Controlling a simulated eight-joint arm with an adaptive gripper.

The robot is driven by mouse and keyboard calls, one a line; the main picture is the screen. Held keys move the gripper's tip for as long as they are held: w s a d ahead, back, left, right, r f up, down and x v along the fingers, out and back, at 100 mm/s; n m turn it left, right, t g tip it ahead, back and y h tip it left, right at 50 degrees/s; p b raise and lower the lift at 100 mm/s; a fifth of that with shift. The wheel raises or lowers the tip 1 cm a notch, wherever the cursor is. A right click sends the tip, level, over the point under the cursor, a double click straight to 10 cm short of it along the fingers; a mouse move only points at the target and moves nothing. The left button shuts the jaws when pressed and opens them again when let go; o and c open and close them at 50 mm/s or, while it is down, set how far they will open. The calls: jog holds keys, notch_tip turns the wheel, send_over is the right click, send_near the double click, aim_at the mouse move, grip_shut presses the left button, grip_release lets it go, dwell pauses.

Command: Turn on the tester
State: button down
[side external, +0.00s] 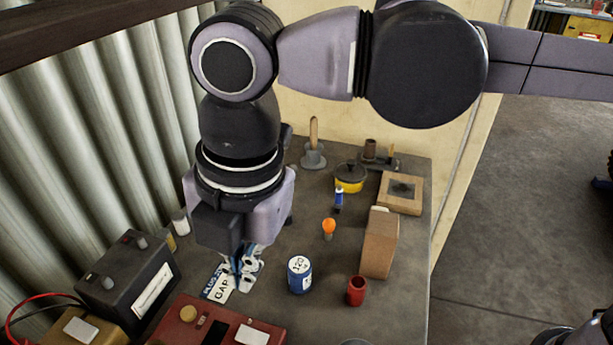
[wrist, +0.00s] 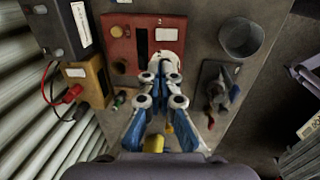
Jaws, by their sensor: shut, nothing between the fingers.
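A red box (side external: 232,318) sits at the front of the bench, with a yellow knob (side external: 188,313), a small switch (side external: 203,320), a dark slot and a white label. The red box also shows at the top of the wrist view (wrist: 121,49). A black box (side external: 117,288) with two knobs and a white label stands to its left. No readable marking shows which box is the tester. My gripper (side external: 242,284) points down, shut and empty, just behind the red box. In the wrist view my gripper (wrist: 165,68) overlaps the red box's edge; contact cannot be told.
A tan box (side external: 98,327) with red and black leads is at front left. A PLUG GAP card (side external: 218,286) lies by my gripper. A blue can (side external: 299,275), red cup (side external: 356,291) and orange-topped item (side external: 328,228) stand to the right. Corrugated wall is at left.

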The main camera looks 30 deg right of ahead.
aim_at(245, 333)
jog(key=f, duration=0.4)
jog(key=w+a+f, duration=0.1)
jog(key=f, duration=0.9)
jog(key=shift+w+a, duration=0.15)
jog(key=shift+w, duration=0.05)
jog(key=shift+w+a+f+g+h, duration=0.1)
jog(key=shift+f+g+h, duration=0.15)
jog(key=shift+g+h, duration=0.05)
jog(key=shift+s+d+r, duration=0.2)
jog(key=shift+s+d, duration=0.35)
jog(key=shift+r, duration=0.1)
dwell(0.4)
